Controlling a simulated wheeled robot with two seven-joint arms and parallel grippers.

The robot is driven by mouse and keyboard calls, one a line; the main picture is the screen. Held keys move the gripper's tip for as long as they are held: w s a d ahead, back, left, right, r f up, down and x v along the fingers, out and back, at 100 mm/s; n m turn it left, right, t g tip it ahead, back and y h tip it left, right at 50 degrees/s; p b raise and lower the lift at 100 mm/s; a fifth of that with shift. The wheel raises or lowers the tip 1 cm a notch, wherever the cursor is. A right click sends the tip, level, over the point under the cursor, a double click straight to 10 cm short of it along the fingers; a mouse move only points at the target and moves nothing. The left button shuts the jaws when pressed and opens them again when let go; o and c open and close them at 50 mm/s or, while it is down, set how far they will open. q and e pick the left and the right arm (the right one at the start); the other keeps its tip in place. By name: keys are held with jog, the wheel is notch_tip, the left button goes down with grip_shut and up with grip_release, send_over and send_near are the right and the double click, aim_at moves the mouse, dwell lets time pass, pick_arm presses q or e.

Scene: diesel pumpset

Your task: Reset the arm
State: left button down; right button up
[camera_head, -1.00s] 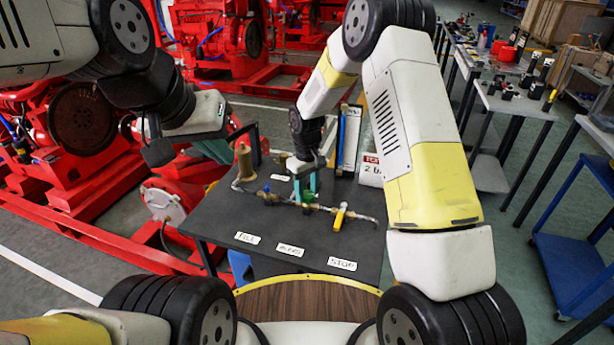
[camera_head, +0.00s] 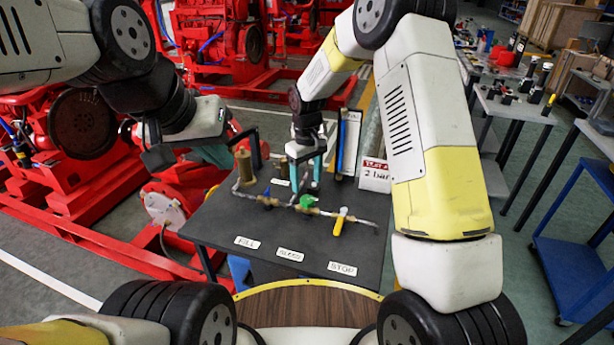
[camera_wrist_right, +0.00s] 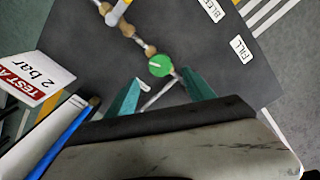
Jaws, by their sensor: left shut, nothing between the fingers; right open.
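My right gripper (camera_head: 308,180) is open and empty above the back part of the dark bench (camera_head: 215,222). Its two teal fingers show apart in the right wrist view (camera_wrist_right: 160,98), with the green valve handle (camera_wrist_right: 160,66) seen beyond their tips, apart from them. In the head view, the green handle (camera_head: 307,201) sits on a pipe line between a blue valve handle (camera_head: 267,192) and a yellow lever (camera_head: 339,222). My left gripper (camera_head: 213,154) is shut and empty, at the left above the red machinery; its fingertips are partly hard to make out.
A brass cylinder (camera_head: 243,166) stands on the bench's left. A blue tube gauge (camera_head: 341,145) and a "2 bar" sign (camera_head: 375,175) stand at the back right, near my right arm. FILL, BLEED and STOP labels line the clear front strip. A blue cart (camera_head: 570,250) is at the right.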

jog(key=shift+r, duration=0.75)
jog(key=shift+r, duration=0.1)
